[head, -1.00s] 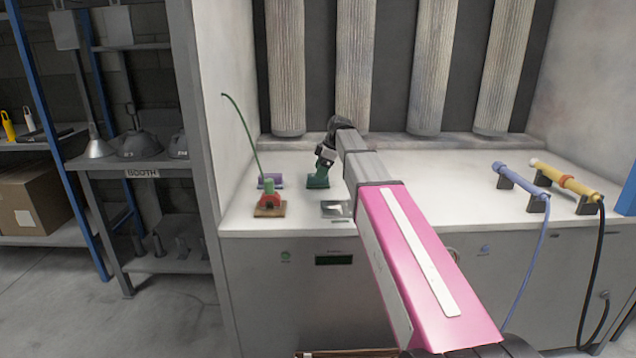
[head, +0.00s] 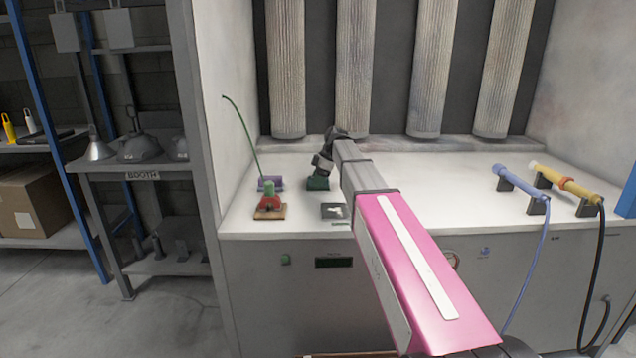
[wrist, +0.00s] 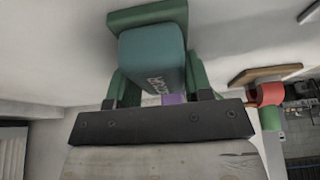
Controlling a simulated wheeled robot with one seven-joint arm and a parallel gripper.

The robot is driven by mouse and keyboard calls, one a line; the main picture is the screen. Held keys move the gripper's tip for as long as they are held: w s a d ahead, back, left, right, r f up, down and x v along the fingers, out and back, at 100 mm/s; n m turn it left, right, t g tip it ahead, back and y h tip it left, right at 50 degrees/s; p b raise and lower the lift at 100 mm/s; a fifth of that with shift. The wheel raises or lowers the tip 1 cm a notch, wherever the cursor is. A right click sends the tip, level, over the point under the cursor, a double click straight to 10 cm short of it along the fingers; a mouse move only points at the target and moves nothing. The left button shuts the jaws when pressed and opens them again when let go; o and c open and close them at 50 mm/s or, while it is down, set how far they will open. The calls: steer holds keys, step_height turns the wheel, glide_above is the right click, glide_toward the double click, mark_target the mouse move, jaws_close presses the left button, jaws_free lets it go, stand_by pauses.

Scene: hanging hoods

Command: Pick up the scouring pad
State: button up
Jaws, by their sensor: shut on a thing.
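The scouring pad appears to be the teal block with pale lettering (wrist: 152,58) in the wrist view. It sits between green side pieces, with a green plate (wrist: 147,14) beyond it. My gripper (wrist: 157,97) is shut on the block; its dark palm bar spans the wrist view and partly hides the grip. In the head view my gripper (head: 321,172) is down at the green holder (head: 318,184) on the white counter, and the pad cannot be made out there. I cannot tell whether the pad is clear of the holder.
Blue (head: 520,181) and yellow (head: 567,182) tools rest on stands at right. The counter between is clear.

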mark_target(312, 178)
steer(key=shift+r, duration=0.45)
steer(key=r, duration=0.3)
steer(key=shift+s+a+r, duration=0.3)
steer(key=shift+a+r, duration=0.05)
steer(key=s+a+r, duration=0.6)
steer(key=a, duration=0.3)
steer(key=shift+r, duration=0.15)
steer(key=shift+o, duration=0.5)
steer(key=shift+r, duration=0.1)
